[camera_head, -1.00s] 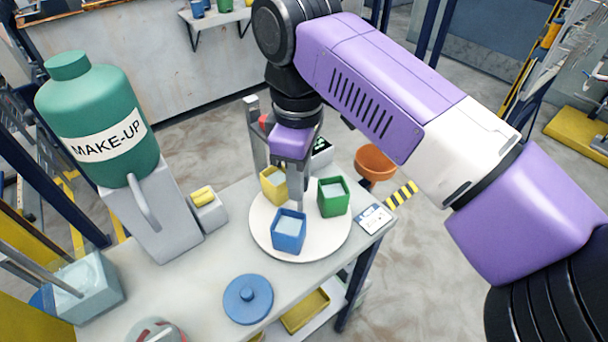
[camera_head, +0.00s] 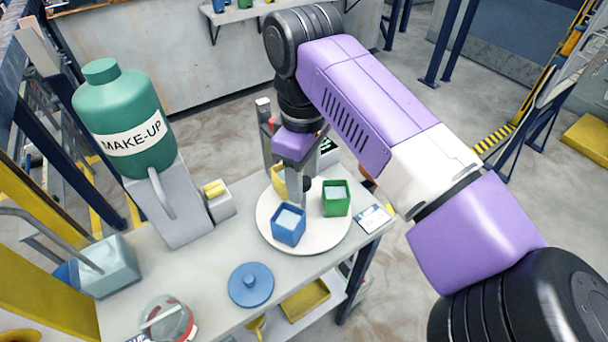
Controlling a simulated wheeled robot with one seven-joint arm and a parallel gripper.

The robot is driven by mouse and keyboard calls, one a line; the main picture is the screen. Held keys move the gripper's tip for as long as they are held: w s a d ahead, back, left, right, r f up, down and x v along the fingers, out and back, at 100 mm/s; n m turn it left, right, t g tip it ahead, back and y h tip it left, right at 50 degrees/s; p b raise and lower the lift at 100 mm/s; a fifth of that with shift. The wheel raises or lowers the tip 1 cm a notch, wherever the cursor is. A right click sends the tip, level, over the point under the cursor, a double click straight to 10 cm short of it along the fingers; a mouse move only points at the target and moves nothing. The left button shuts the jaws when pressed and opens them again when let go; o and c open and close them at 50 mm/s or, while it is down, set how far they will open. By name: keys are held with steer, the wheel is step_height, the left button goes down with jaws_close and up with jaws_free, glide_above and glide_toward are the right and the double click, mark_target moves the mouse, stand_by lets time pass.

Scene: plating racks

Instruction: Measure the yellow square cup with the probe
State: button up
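The yellow square cup (camera_head: 279,180) stands at the back left of a round white plate (camera_head: 305,247). It is partly hidden behind my gripper. A blue square cup (camera_head: 289,226) with pale contents stands at the plate's front, and a green square cup (camera_head: 336,198) at its right. My gripper (camera_head: 298,187) points down at the yellow cup's right side. Its fingertips are small and overlap the cup, so I cannot tell whether they touch it or hold anything. I cannot make out the probe clearly; a grey post with a red part (camera_head: 267,125) stands behind the gripper.
A green MAKE-UP bottle (camera_head: 122,120) on a grey stand is at the left of the grey table (camera_head: 213,262). A blue lidded disc (camera_head: 250,285) lies in front of the plate. A small display (camera_head: 326,145) is behind the green cup, and a card (camera_head: 373,217) lies right of the plate.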

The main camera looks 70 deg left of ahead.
steer(key=shift+r, duration=0.15)
step_height(320, 180, up, 8)
steer(key=shift+f, duration=0.2)
stand_by(0.7)
